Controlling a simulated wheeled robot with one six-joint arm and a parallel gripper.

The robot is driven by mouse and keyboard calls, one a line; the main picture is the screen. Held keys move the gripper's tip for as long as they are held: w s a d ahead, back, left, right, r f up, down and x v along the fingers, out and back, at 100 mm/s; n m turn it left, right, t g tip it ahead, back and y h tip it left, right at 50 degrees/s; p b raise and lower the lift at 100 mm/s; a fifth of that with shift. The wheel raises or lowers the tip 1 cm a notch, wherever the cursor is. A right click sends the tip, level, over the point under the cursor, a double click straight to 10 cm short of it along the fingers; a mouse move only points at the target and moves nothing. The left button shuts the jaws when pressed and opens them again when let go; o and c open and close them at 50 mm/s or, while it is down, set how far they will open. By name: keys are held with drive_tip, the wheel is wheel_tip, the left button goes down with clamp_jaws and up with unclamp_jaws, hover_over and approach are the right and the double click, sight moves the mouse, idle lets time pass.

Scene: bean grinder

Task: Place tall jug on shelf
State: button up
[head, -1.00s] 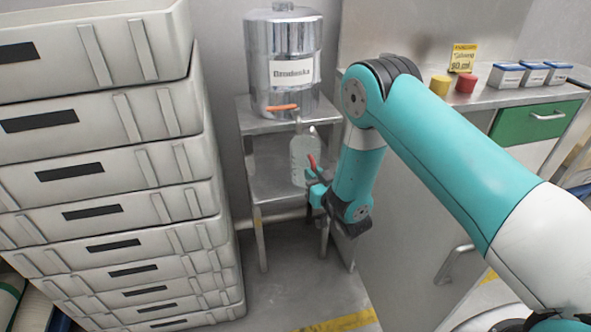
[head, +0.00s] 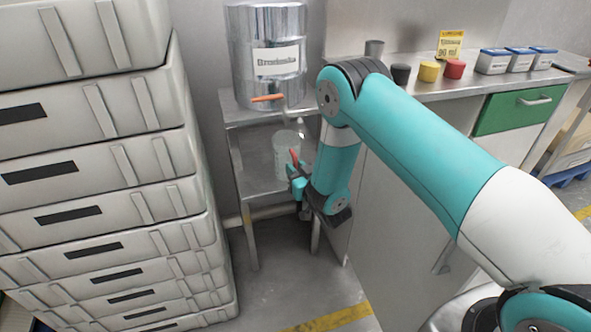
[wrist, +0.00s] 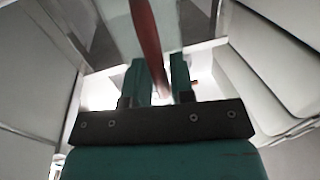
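The tall jug (head: 286,160) is pale and see-through with a red handle. In the head view it is upright, in front of the metal stand's lower shelf (head: 255,186) and below the dispenser's spout. I cannot tell whether its base touches the shelf. My gripper (head: 296,177) is at the jug's near side, on the handle. In the wrist view the red handle (wrist: 148,40) runs down between the two teal fingers (wrist: 159,82), which are closed about it. The arm and gripper hide part of the jug's lower right side and the shelf's right part.
A steel dispenser (head: 268,85) with an orange lever stands on the stand's top. Stacked grey crates (head: 95,150) rise close on the left. A metal counter (head: 450,90) on the right bears yellow, red and dark lidded pots and small boxes.

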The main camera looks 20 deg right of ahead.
drive_tip(key=shift+o, duration=1.2)
drive_tip(key=shift+r, duration=0.1)
